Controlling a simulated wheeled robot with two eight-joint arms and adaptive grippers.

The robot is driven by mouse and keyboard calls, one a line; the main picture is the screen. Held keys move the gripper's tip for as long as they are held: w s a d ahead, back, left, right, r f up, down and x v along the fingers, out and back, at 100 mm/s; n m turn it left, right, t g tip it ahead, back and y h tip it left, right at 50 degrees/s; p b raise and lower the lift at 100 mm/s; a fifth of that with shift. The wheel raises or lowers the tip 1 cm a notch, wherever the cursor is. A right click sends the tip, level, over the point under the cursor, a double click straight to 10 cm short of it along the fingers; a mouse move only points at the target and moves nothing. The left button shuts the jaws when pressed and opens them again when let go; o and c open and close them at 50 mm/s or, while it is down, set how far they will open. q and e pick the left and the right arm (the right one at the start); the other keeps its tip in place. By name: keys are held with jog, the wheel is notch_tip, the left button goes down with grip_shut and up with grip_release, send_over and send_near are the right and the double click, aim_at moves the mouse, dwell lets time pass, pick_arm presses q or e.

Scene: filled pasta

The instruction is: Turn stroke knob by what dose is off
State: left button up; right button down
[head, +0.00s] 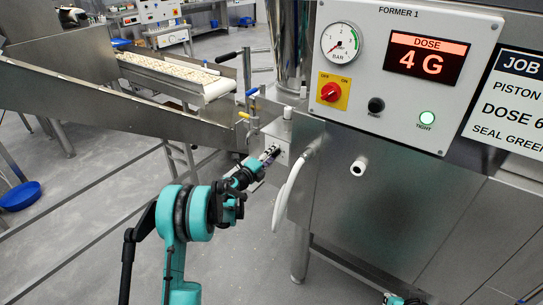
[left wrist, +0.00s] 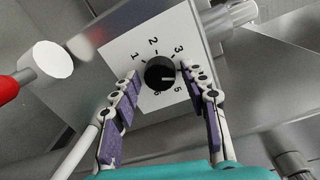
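The black stroke knob (left wrist: 159,73) sits on a white dial plate (left wrist: 130,47) with numbers around it; 1, 2, 3 and 5 are readable. Its white pointer line points right, between 3 and 5, where a finger covers the dial. My left gripper (left wrist: 160,84) is open, its fingers on either side of the knob, with gaps showing. In the head view my left gripper (head: 268,157) is at the dial plate and hides the knob. The dose display (head: 426,60) reads 4 G. The job card (head: 508,105) reads DOSE 6, cut off at the edge.
The panel has a pressure gauge (head: 341,41), a red OFF/ON switch (head: 330,92), a black button (head: 376,105) and a lit green TIGHT lamp (head: 427,118). A conveyor (head: 175,72) stands at left.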

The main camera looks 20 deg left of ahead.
pick_arm(q)
jog(key=shift+s+a, duration=0.1)
jog(key=v, duration=1.1)
jog(key=shift+s, duration=0.4)
